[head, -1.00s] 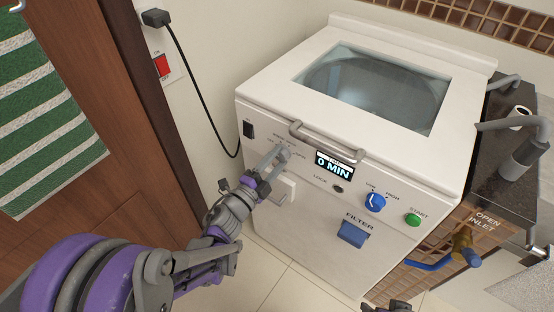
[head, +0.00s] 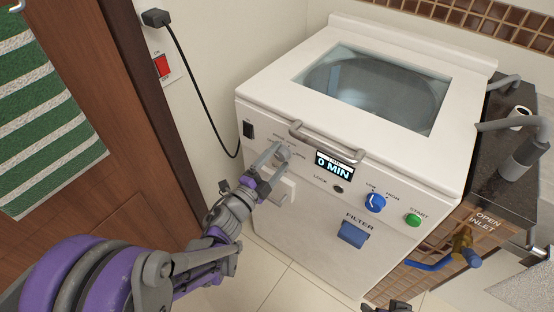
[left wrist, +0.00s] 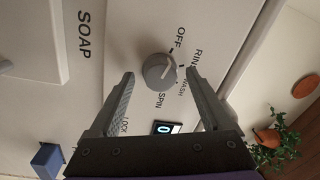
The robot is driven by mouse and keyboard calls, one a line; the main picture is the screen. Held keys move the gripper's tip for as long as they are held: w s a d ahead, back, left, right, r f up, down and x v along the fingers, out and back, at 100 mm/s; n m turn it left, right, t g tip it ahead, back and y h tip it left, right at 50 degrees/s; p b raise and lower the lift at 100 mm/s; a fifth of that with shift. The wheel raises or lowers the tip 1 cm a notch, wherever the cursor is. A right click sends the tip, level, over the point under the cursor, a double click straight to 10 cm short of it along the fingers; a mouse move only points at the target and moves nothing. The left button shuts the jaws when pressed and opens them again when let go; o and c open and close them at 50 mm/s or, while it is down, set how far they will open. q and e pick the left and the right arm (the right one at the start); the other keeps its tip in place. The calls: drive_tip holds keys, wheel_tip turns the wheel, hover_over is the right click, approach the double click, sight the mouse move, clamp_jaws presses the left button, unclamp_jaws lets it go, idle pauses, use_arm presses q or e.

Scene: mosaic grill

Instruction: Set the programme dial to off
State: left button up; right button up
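The programme dial (left wrist: 159,70) is a round grey knob with a pale pointer line, on the white front panel of the washer (head: 300,225). In the left wrist view the words OFF, RINSE, WASH and SPIN stand around it. Its line slants up and right, roughly toward the OFF and RINSE side; the exact setting is unclear. My left gripper (left wrist: 160,73) is open, with one finger on each side of the dial and a visible gap on both sides. In the head view the left gripper (head: 270,157) partly covers the dial. Only a dark tip, probably of my right gripper (head: 400,307), shows at the bottom edge.
A handle bar (head: 325,147) and the "0 MIN" display (head: 334,165) sit close to the right of the dial. Further right are a blue knob (head: 375,203) and a green start button (head: 413,220). A blue filter catch (head: 353,234) is below. The soap drawer is under my left gripper.

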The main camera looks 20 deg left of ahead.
use_arm(q)
drive_tip(key=shift+s, duration=0.1)
drive_tip(key=v, duration=1)
drive_tip(key=shift+s+a, duration=0.15)
drive_tip(key=shift+s, duration=0.15)
